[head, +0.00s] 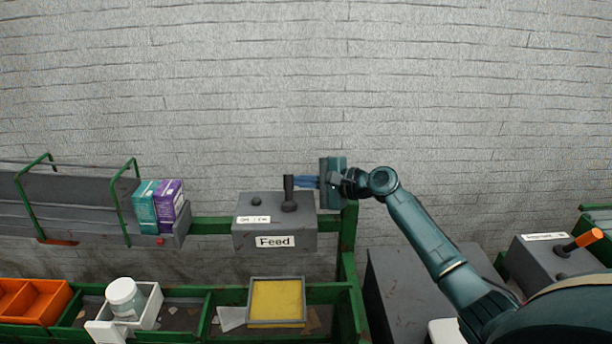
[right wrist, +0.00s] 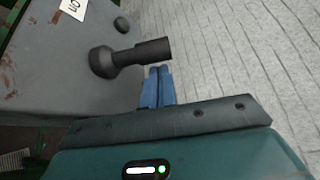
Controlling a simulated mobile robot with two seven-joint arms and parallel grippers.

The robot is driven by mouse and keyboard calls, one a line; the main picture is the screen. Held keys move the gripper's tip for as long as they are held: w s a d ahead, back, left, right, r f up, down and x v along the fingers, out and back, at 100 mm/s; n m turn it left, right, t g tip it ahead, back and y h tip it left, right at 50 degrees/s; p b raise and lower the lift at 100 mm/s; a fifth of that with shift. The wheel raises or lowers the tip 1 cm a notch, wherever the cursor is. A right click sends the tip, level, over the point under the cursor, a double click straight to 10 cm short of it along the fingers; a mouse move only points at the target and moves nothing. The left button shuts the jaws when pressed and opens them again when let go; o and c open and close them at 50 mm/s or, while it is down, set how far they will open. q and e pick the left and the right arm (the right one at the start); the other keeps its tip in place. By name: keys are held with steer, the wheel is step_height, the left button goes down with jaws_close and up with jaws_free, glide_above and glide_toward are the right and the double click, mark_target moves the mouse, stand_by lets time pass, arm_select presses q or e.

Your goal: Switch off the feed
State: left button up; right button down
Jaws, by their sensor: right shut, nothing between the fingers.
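The grey feed box (head: 300,238) with its "Feed" label stands on the green frame in the head view. A black lever (head: 288,192) stands up from its top, beside a small dark knob (head: 256,201) and a small white label. My right gripper (head: 298,182) is shut and empty, its blue fingertips close to the right side of the lever's upper part. In the right wrist view the lever (right wrist: 132,56) lies just beyond the blue fingertips (right wrist: 158,72); I cannot tell whether they touch. My left gripper is not in view.
A grey belt (head: 80,205) at left carries a teal carton (head: 145,207) and a purple carton (head: 170,203). Below are an orange tray (head: 35,300), a white bottle (head: 124,295) in a white bin and a yellow tray (head: 277,301). An orange-handled lever box (head: 550,262) stands right.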

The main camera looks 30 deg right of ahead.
steer(key=shift+s+a+r, duration=0.1)
steer(key=shift+s+a, duration=0.05)
arm_select(q)
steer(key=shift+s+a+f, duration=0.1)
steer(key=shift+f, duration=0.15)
steer(key=shift+b, duration=0.35)
arm_select(e)
steer(key=shift+s, duration=0.1)
steer(key=shift+n, duration=0.3)
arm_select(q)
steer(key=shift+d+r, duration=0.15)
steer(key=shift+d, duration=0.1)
arm_select(e)
steer(key=shift+t, duration=0.3)
